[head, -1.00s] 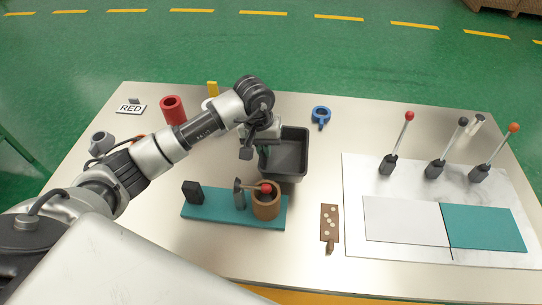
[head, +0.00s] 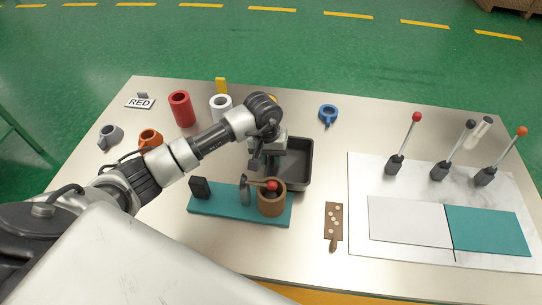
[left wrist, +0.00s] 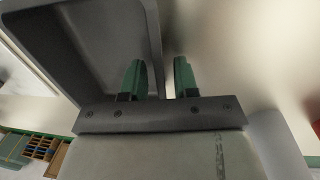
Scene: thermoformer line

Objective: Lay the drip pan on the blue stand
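The drip pan appears to be the dark grey open rectangular pan (head: 300,172) on the table, behind the wooden cup. My left gripper (head: 266,156) is at the pan's left side and hides part of it. In the left wrist view its two green fingers (left wrist: 158,79) are apart, with the pan's wall (left wrist: 151,30) between them. A bright gap shows beside the right finger, so they are not closed on the wall. A blue ring-shaped piece with a handle (head: 328,113), the only plainly blue thing, lies behind the pan to the right. My right gripper is out of view.
A teal board (head: 225,206) carries a black block and a wooden cup (head: 272,203) just in front of the pan. A red cylinder (head: 181,110) and a white one (head: 221,106) stand behind my arm. Several levers rise at the right. Bare table lies right of the pan.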

